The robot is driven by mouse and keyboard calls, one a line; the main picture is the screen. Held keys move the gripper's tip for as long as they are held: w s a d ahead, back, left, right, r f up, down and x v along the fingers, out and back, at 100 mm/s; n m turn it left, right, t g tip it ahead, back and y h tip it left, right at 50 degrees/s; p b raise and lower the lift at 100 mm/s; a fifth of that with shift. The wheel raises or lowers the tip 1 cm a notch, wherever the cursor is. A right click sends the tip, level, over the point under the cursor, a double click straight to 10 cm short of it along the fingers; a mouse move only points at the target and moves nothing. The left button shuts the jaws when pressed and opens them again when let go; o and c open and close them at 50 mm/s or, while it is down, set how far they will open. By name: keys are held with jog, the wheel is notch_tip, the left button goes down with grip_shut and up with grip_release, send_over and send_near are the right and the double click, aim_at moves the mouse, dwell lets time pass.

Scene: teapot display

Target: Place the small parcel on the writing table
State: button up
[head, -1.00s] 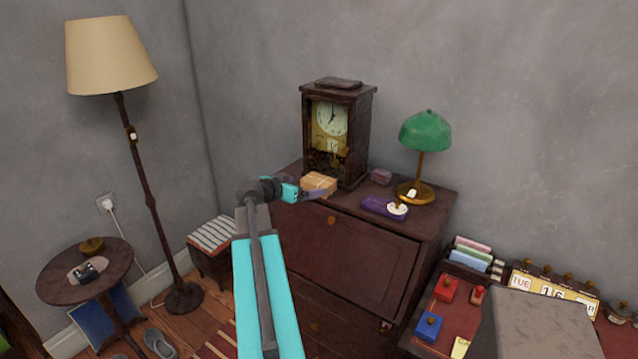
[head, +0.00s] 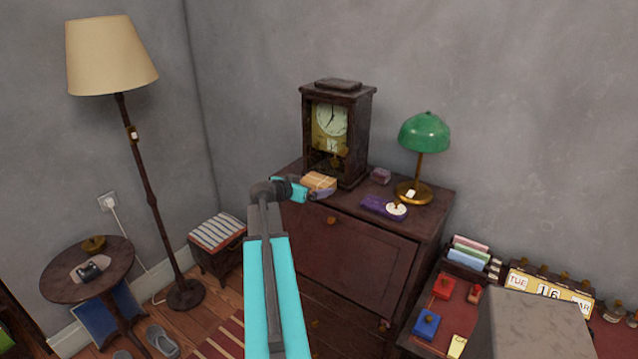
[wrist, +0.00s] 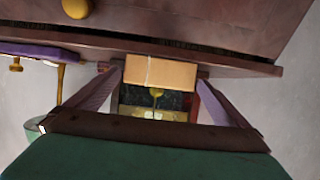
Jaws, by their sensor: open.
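The small parcel (head: 319,181) is a tan box with a pale band. It lies on top of the dark wooden bureau (head: 375,265), in front of the clock. In the wrist view the parcel (wrist: 160,72) shows between my two fingers. My gripper (head: 320,193) is open at the bureau's front left edge, close to the parcel; I cannot tell whether it touches it. A desk with a red top (head: 462,317) stands at the lower right, perhaps the writing table. It is partly cut off by the picture edge and a grey block.
The desk holds a calendar (head: 549,291), a card holder (head: 470,258), red and blue pieces. The floor lamp (head: 150,190) stands left.

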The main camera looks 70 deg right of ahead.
aim_at(322, 176)
jog(key=shift+p+x, duration=0.75)
jog(key=shift+x, duration=0.9)
jog(key=c, duration=1.2)
jog(key=shift+r, duration=0.15)
jog(key=shift+r+b, duration=1.05)
jog(key=shift+r, duration=0.25)
jog(key=shift+a+r, duration=0.2)
jog(key=w+a+r+b, duration=0.1)
jog(key=w+a+b, duration=0.1)
jog(key=a, duration=0.5)
jog(key=w+a+b, duration=0.2)
jog(key=a+b, duration=0.2)
jog(key=a, duration=0.4)
jog(key=shift+r, duration=0.35)
jog(key=shift+a, duration=0.1)
